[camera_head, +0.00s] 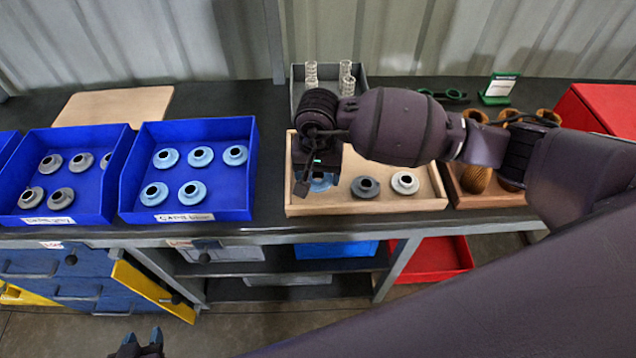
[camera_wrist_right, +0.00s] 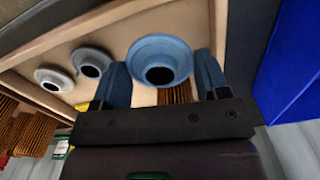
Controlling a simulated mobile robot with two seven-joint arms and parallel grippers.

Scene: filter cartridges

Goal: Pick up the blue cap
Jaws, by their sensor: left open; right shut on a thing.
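The blue cap (camera_wrist_right: 147,50), a round flanged ring with a dark hole, sits between the two fingers of my right gripper (camera_wrist_right: 162,62), which is shut on it. In the head view this blue cap (camera_head: 322,182) is at the left end of the wooden tray (camera_head: 365,207), partly hidden by my right gripper (camera_head: 310,182). Whether it is clear of the tray floor I cannot tell. My left gripper (camera_head: 137,343) is open and empty at the bottom left, low in front of the bench.
A dark grey cap (camera_head: 365,187) and a light grey cap (camera_head: 405,183) lie in the wooden tray. Blue bins with blue caps (camera_head: 200,156) and grey caps (camera_head: 61,198) stand left. Brown pleated cartridges (camera_head: 476,179) stand right. A grey tray (camera_head: 301,88) with clear cylinders is behind.

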